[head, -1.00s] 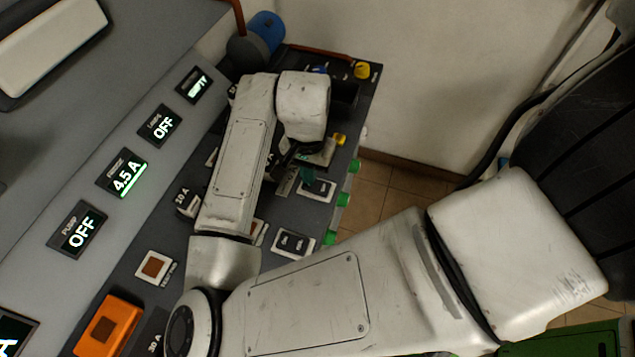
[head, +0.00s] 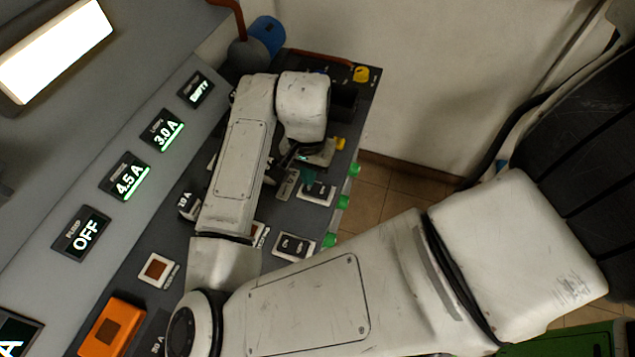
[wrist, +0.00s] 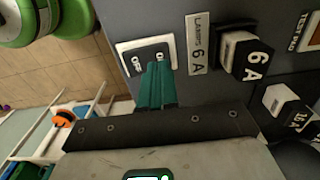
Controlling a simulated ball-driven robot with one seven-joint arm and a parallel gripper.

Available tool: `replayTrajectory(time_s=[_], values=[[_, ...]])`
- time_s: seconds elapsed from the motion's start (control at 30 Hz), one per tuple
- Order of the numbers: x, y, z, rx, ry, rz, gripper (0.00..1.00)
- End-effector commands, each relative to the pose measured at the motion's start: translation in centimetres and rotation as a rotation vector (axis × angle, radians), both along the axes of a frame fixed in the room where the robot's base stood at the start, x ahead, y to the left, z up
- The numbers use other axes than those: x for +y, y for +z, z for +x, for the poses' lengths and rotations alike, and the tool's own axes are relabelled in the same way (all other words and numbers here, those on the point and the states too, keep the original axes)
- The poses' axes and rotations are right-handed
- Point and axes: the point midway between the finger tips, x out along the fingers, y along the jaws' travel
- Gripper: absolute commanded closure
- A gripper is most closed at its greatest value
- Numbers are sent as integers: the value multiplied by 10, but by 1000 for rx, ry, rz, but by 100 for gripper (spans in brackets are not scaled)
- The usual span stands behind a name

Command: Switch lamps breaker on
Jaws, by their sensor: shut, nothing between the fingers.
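The lamps breaker is a black rocker in a white frame (wrist: 127,48), marked ON and OFF, beside a plate reading LAMPS 6 A (wrist: 198,45). My gripper (wrist: 157,68) is shut and empty, its green fingertips at the ON end of the rocker; I cannot tell if they still touch it. In the head view my gripper (head: 308,177) is partly hidden by my arm and sits by the breaker (head: 318,192). The LAMPS display (head: 163,131) reads 3.0 A in green. The lamp panel (head: 55,48) at top left glows white.
A black 6 A block (wrist: 244,55) stands just right of the label. Another breaker (head: 294,245) lies nearer on the panel. Green knobs (head: 343,202) line the panel edge. The PUMP display (head: 82,234) reads OFF; the fridge display (head: 124,177) reads 4.5 A.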

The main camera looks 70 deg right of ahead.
Motion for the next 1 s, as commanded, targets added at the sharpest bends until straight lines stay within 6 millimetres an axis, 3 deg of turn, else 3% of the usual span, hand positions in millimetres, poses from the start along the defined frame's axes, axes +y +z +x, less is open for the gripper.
replayTrajectory(time_s=[0.6, 1.0], values=[[0, 48, 0, 0, 0, 0, 100], [0, 50, 0, 0, 0, 0, 100]])
